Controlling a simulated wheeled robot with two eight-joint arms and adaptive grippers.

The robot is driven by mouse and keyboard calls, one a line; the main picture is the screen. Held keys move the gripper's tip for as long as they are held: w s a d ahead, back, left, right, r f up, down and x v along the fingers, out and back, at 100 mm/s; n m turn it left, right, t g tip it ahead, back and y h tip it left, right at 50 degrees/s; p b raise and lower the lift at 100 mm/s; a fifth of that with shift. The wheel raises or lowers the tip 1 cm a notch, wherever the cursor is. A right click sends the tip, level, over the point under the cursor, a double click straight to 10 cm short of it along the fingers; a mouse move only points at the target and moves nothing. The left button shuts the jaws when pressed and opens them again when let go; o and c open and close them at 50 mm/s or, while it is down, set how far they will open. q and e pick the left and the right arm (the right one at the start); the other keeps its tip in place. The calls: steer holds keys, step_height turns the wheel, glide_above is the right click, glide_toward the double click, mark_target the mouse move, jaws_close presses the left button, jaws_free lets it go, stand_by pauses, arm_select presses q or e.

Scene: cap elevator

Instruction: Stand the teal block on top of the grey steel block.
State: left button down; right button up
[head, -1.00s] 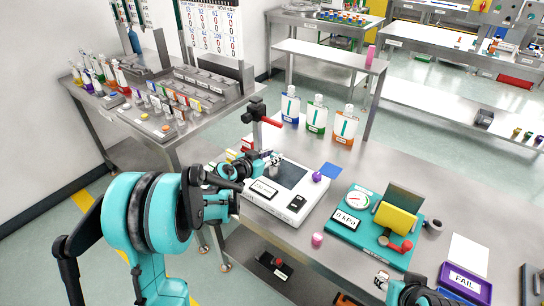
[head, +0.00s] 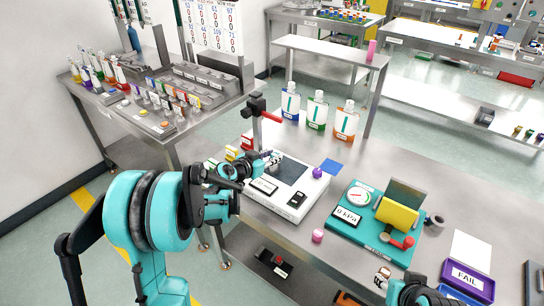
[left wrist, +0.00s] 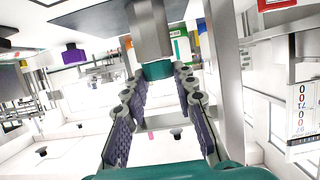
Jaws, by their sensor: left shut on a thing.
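In the left wrist view, which appears upside down, the teal block (left wrist: 156,70) sits between the fingertips of my left gripper (left wrist: 157,78). The grey steel block (left wrist: 150,28) stands at the teal block's far end, in line with it. They look touching or nearly so; a small gap cannot be ruled out. In the head view my left gripper (head: 272,159) is over the dark plate of the white device (head: 262,207), and its fingers hide most of both blocks. My right gripper (head: 383,276) is at the bottom edge, small and partly cut off.
Bottles (head: 317,112) stand behind. The bench between bottles and gauge is mostly clear.

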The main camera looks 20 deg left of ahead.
arm_select(q)
steer(key=c, duration=1.1)
jaws_free()
steer(key=shift+c, duration=0.2)
steer(key=v, duration=1.2)
